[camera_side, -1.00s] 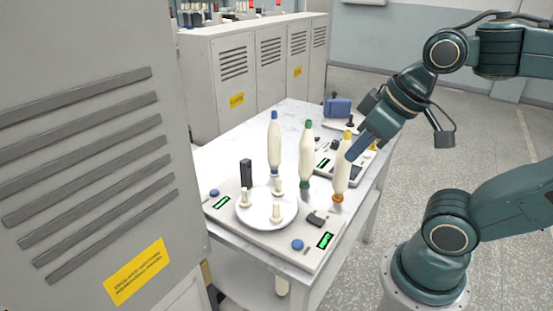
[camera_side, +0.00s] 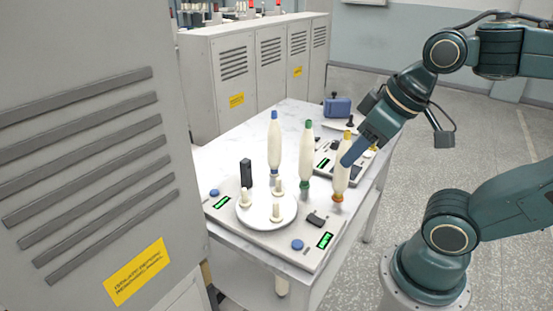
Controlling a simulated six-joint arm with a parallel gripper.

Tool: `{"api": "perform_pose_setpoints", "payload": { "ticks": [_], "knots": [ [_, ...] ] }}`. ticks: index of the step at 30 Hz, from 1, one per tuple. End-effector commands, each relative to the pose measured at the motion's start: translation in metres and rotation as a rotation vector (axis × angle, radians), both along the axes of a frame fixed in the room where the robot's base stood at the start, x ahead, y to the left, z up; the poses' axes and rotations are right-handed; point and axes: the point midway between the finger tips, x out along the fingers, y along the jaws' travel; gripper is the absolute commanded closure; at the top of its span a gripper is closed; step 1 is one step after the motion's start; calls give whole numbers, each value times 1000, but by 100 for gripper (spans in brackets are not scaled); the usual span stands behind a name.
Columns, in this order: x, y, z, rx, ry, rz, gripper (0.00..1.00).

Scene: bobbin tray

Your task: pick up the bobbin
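Three upright cream bobbins stand on the table: one with a blue top (camera_side: 274,146), one with a green top (camera_side: 306,156), and one with a yellow top and orange base (camera_side: 340,181). My gripper (camera_side: 349,157) comes down tilted from the upper right, at the upper part of the yellow-topped bobbin. Its blue fingers overlap that bobbin in the picture and hide part of its body. I cannot tell whether the fingers touch it or how far apart they are. The bobbin still stands upright on its base.
A white round plate with several short pegs (camera_side: 255,218) sits on a panel with small green displays at the front of the table (camera_side: 225,150). A black upright block (camera_side: 246,173) stands behind it. A blue box (camera_side: 337,107) is at the back. A grey cabinet (camera_side: 90,120) fills the left.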

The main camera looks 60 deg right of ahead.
Motion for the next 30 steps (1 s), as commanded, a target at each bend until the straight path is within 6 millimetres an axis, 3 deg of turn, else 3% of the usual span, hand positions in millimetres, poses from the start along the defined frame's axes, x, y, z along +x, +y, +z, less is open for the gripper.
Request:
{"api": "perform_pose_setpoints", "payload": {
  "ticks": [1, 4, 17, 30],
  "knots": [
    [0, 0, 0, 0, 0, 0, 51],
    [0, 0, 0, 0, 0, 0, 31],
    [3, -2, 0, -11, 10, 3, 31],
    [45, -35, -16, -180, 166, 78, 31]
  ]
}}
